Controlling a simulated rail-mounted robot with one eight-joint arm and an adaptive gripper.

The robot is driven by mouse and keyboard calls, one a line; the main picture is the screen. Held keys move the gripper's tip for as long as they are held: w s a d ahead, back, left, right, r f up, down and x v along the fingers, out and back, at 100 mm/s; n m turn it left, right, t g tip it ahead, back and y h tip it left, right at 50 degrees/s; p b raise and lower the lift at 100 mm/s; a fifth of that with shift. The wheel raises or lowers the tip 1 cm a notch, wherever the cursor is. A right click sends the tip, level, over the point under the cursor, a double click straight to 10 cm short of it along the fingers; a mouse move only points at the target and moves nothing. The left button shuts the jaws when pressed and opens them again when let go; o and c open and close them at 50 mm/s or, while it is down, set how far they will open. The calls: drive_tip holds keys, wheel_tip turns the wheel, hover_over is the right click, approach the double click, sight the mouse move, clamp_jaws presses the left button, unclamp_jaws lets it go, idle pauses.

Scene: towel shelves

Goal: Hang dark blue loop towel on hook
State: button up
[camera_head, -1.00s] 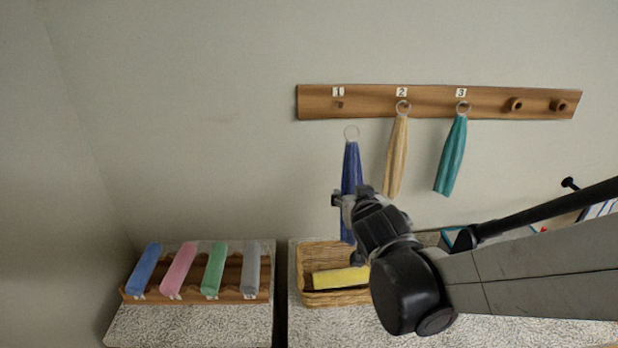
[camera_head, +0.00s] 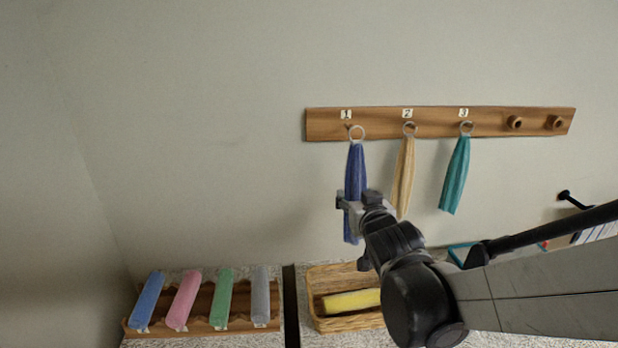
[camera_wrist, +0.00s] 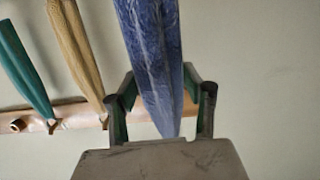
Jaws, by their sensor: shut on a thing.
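The dark blue towel (camera_head: 355,165) hangs upright from its pale ring (camera_head: 357,132). My gripper (camera_head: 352,203) is shut on the towel's lower half. The ring overlaps the wooden peg under label 1 (camera_head: 346,114) in the head view, at its right side. I cannot tell whether the ring is around the peg or in front of it. In the wrist view the blue towel (camera_wrist: 155,50) runs between the two fingers of my gripper (camera_wrist: 160,75) and hides the label 1 peg.
The wooden rack (camera_head: 385,122) also holds a tan towel (camera_head: 404,170) and a teal towel (camera_head: 455,175), close on the right. Two right pegs are bare.

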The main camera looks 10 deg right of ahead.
drive_tip(key=b+x, duration=0.2)
drive_tip(key=x, duration=0.5)
drive_tip(key=shift+w, duration=0.4)
idle(0.6)
drive_tip(key=shift+f+b, duration=0.15)
drive_tip(key=shift+b, duration=0.15)
idle(0.3)
drive_tip(key=o, duration=1.3)
drive_tip(key=shift+c, duration=0.2)
drive_tip(key=v, duration=1.2)
drive_tip(key=s+f+g+b, duration=0.1)
drive_tip(key=s+f+g, duration=0.3)
drive_tip(key=s, duration=0.6)
drive_tip(key=s+f+g+b, duration=0.1)
drive_tip(key=s+f+g, duration=0.3)
drive_tip(key=s, duration=0.6)
wheel_tip(320, 180, down, 2)
drive_tip(key=shift+s+d+f+g+y, duration=0.1)
drive_tip(key=shift+s+d+g+y, duration=0.05)
drive_tip(key=shift+d+g+y, duration=0.15)
